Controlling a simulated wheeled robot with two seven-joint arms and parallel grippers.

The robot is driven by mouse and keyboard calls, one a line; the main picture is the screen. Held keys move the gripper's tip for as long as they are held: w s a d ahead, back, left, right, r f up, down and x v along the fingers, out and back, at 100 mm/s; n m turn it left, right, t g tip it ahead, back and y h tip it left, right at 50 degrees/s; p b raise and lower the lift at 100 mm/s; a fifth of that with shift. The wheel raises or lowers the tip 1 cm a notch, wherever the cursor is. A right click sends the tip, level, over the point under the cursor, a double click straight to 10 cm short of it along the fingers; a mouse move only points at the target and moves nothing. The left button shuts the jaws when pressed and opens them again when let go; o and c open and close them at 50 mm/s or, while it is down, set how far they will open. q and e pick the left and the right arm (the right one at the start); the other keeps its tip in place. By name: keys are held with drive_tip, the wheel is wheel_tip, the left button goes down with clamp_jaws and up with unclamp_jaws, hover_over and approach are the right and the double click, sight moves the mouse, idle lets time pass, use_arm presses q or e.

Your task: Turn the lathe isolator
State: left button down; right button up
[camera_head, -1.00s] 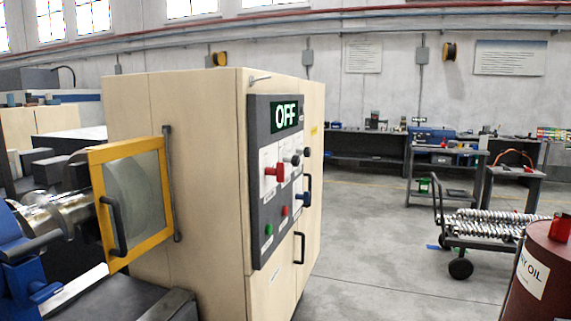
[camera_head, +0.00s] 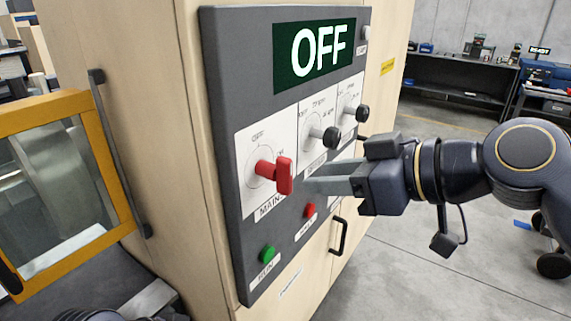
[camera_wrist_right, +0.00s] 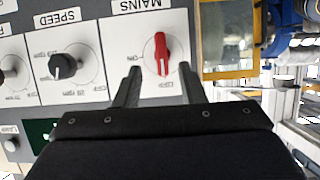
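The red MAINS isolator handle (camera_head: 284,175) sticks out of a white plate on the dark control panel (camera_head: 222,80). Its grip stands upright, in line with the OFF mark. The display (camera_head: 315,50) reads OFF in white on green. My right gripper (camera_head: 308,185) comes in from the right, just right of the red handle. In the right wrist view the panel is upside down. There the right gripper (camera_wrist_right: 160,70) is open, its fingers apart to either side of the red handle (camera_wrist_right: 160,52); I cannot tell whether they touch it. My left gripper is not in view.
Two black knobs (camera_head: 331,137) (camera_head: 362,113) sit right of the isolator. A green button (camera_head: 267,253) and a red button (camera_head: 309,210) are below. A yellow-framed guard (camera_head: 60,190) stands at the left. Open floor (camera_head: 400,275) lies right of the cabinet.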

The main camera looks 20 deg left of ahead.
sight(291, 172)
drive_tip(key=x, duration=0.2)
drive_tip(key=p+x, duration=0.1)
drive_tip(key=x, duration=0.1)
drive_tip(key=r+p+x, duration=0.1)
drive_tip(key=x, duration=0.2)
drive_tip(key=shift+a, duration=0.25)
drive_tip(key=shift+w+a+f, duration=0.15)
drive_tip(key=shift+a+f, duration=0.1)
drive_tip(key=shift+a, duration=0.1)
drive_tip(key=shift+c, duration=0.2)
drive_tip(key=c, duration=0.7)
